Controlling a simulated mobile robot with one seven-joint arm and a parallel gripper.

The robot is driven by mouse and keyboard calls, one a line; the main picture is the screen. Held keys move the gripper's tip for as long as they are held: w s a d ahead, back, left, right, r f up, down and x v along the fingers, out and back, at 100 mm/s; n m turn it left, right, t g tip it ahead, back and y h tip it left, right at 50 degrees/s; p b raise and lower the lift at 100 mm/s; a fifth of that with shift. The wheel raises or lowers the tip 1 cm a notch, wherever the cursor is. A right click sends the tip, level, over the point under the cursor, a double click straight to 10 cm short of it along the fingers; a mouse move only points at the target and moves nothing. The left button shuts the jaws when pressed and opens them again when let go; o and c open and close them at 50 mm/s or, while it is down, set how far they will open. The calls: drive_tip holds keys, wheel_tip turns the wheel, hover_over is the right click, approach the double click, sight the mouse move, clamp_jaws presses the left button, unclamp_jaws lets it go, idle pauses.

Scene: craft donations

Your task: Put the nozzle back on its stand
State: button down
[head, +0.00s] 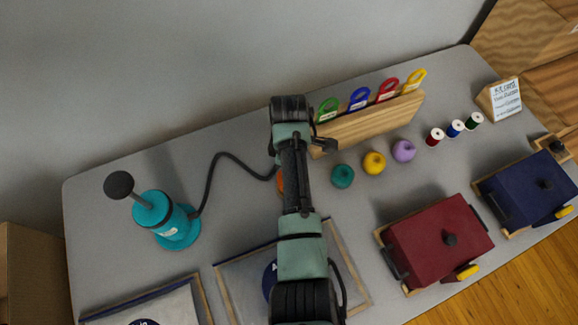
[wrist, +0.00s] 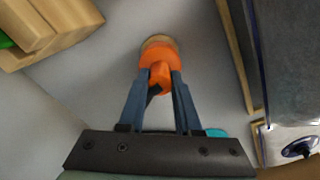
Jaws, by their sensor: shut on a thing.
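The orange nozzle (wrist: 160,65) is between the two fingertips of my gripper (wrist: 160,82) in the wrist view, and the gripper is shut on it. A tan round piece (wrist: 157,40), perhaps the stand, shows just beyond the nozzle's wide end. I cannot tell whether they touch. In the head view only a sliver of orange (head: 281,182) shows beside my arm, which hides the fingertips. A dark hose (head: 226,154) runs from the teal pump (head: 168,219) at the left toward the gripper.
A wooden rack (head: 369,124) with coloured tags stands right of my arm. Teal (head: 342,176), yellow (head: 374,163) and purple (head: 403,151) yarn balls lie before it. Wood-edged trays (head: 345,270) lie in front. A red box (head: 438,244) and a blue box (head: 528,190) stand right.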

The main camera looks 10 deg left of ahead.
drive_tip(key=shift+f+b, duration=0.75)
drive_tip(key=shift+f, duration=0.35)
drive_tip(key=c, duration=0.5)
unclamp_jaws()
wheel_tip(320, 180, up, 13)
idle(0.3)
